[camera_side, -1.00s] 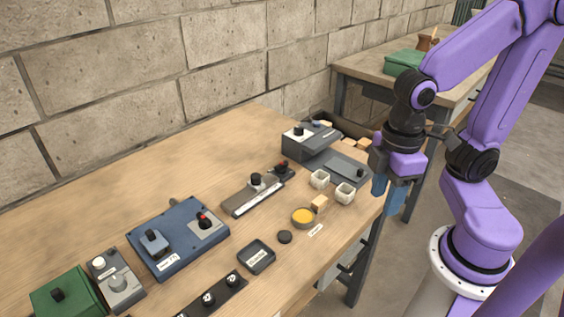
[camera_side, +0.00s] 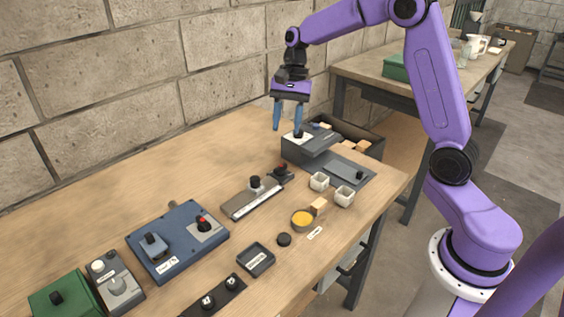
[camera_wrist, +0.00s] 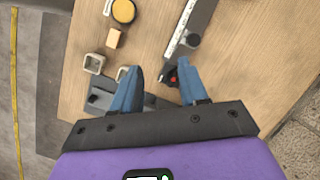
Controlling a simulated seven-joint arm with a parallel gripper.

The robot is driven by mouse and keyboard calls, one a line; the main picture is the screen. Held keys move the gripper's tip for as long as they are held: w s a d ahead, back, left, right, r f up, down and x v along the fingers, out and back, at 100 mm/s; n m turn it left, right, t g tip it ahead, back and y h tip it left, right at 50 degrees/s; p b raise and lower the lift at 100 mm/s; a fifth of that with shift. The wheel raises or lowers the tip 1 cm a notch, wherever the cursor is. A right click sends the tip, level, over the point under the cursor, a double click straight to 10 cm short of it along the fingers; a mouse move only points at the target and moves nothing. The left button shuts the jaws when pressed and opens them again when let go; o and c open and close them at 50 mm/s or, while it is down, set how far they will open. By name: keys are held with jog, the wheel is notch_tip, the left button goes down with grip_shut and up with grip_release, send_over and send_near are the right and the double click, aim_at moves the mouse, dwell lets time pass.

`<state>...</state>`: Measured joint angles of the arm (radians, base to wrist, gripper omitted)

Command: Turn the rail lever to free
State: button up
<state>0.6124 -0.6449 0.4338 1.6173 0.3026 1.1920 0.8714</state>
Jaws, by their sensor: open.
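The slide rail (camera_side: 240,203) is a long grey bar with a pale scale strip, lying on the table; it also shows in the wrist view (camera_wrist: 180,30). A black knob (camera_side: 255,181) stands on it. At its far end is a small dark lever with a red top (camera_side: 282,167), which I take as the rail lever. In the wrist view the lever (camera_wrist: 172,76) shows between my fingertips, partly near the right finger. My gripper (camera_side: 287,131) is open and empty, pointing down, above the table. Contact with the lever is not visible. I cannot read its position marks.
White cups (camera_side: 344,196), a yellow-filled dish (camera_side: 302,218) and a blue panel (camera_side: 177,240) lie nearer. The wall-side tabletop is clear.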

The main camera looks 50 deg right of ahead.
aim_at(281, 166)
jog(key=w+d+f+m+t+y, duration=0.1)
jog(key=w+d+m, duration=0.25)
jog(key=d, duration=0.25)
jog(key=w+d+f+m, duration=0.1)
jog(key=w+d+m, duration=0.2)
jog(key=d+m, duration=0.15)
jog(key=shift+n, duration=0.5)
jog(key=x, duration=1.7)
jog(key=shift+s+d+f, duration=0.1)
jog(key=shift+s+f, duration=0.05)
jog(key=shift+s, duration=0.05)
grip_shut()
